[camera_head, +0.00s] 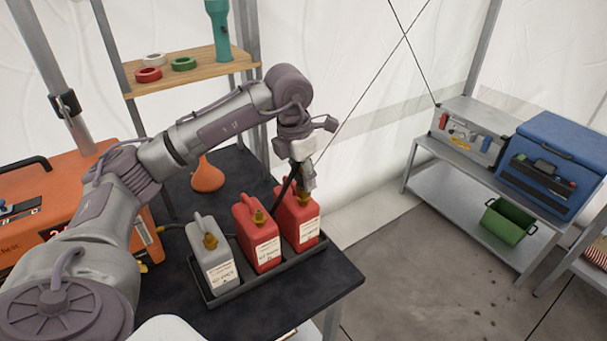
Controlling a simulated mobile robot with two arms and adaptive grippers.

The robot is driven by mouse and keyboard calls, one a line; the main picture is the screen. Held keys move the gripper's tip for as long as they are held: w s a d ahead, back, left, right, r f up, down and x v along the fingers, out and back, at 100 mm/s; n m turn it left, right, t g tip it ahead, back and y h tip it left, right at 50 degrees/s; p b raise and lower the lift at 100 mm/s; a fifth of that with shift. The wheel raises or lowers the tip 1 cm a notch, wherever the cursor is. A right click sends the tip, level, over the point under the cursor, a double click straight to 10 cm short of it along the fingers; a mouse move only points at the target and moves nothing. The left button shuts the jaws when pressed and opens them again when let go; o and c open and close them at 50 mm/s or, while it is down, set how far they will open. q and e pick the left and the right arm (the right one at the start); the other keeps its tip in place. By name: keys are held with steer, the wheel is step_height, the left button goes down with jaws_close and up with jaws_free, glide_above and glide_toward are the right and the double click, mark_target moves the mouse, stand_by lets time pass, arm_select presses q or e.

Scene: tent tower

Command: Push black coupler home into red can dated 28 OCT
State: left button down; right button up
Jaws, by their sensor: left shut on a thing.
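Two red cans and one grey can (211,255) stand in a row in a dark tray (262,283) on the black table. The middle red can (243,222) and the right red can (290,212) each have a white label, too small to read for its date. My left gripper (307,182) is low over the right red can, near its top. It is shut on the black coupler, which the fingers mostly hide. A black hose (287,186) runs up to the gripper. I cannot tell how deep the coupler sits. My right gripper is not in view.
An orange funnel (207,178) stands behind the cans. An orange case (80,190) is at the left. A wooden shelf (190,70) holds tape rolls and a teal flashlight (219,30). A metal bench (440,152) with a blue cooler (553,165) is at the right.

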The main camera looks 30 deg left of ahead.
arm_select(q)
steer(key=shift+f+b, duration=0.5)
steer(key=shift+f, duration=0.2)
steer(key=c, duration=0.7)
jaws_free()
steer(key=shift+r, duration=0.15)
steer(key=r, duration=0.4)
steer(key=s+r, duration=0.1)
steer(key=r, duration=0.6)
steer(key=shift+s+a+r, duration=0.3)
steer(key=shift+s+a, duration=0.05)
